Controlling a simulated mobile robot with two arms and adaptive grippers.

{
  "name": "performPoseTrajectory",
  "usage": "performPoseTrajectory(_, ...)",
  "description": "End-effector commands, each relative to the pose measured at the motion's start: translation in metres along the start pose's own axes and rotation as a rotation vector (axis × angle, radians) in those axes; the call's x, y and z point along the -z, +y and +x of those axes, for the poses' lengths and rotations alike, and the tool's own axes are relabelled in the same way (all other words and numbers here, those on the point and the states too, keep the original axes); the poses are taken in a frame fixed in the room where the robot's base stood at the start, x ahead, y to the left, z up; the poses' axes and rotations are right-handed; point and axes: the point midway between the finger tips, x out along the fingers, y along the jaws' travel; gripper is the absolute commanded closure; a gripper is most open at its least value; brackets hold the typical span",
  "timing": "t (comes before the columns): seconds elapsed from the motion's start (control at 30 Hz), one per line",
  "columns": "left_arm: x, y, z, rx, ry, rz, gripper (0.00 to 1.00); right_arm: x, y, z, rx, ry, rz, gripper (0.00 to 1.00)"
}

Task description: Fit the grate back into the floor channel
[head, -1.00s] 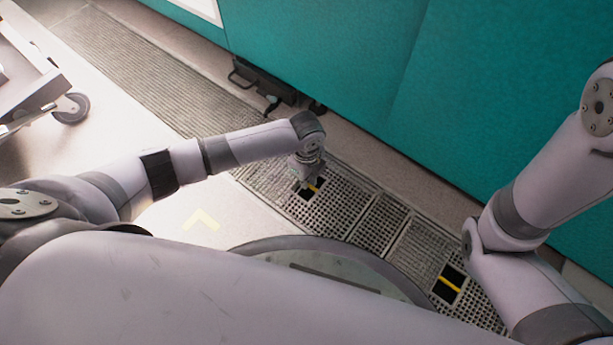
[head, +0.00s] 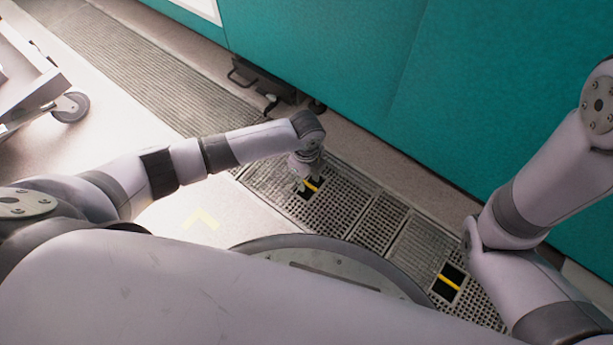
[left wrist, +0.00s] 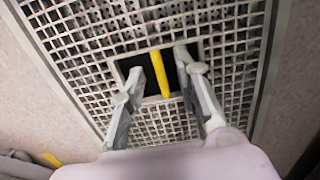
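The metal grate (head: 379,224) lies along the floor channel beside the teal wall. Its far handhold is a dark square opening crossed by a yellow bar (head: 311,185); a second yellow bar (head: 449,282) crosses the near opening. My left gripper (head: 308,182) is over the far opening. In the left wrist view, its two fingers (left wrist: 160,85) are spread, one on each side of the yellow bar (left wrist: 160,73), with gaps to it. I cannot tell whether the grate sits flush. My right arm is bent over the grate's near end; its gripper is hidden.
The teal wall (head: 320,60) runs along the right of the channel. A dark fixture (head: 262,85) sits at its foot. A wheeled cart (head: 35,95) stands at the far left. Pale floor with a yellow mark (head: 201,218) lies left of the channel.

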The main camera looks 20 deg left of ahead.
Motion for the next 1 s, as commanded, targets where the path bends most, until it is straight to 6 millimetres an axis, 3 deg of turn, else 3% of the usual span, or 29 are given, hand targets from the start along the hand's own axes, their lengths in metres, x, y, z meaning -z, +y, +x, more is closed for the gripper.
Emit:
performPoseTrajectory(0.37, -0.001, 0.001, -0.004, -0.002, -0.001, 0.000, 0.69, -0.001, 0.000, -0.001, -0.003, -0.002, 0.001, 1.00)
performPoseTrajectory(0.8, -0.001, 0.000, -0.090, 0.002, 0.000, 0.001, 0.69, 0.000, 0.000, 0.000, -0.001, 0.000, 0.000, 1.00)
performPoseTrajectory(1.0, 0.000, 0.000, -0.114, 0.000, 0.000, 0.000, 0.69, 0.000, 0.000, 0.000, 0.000, 0.000, 0.000, 1.00)
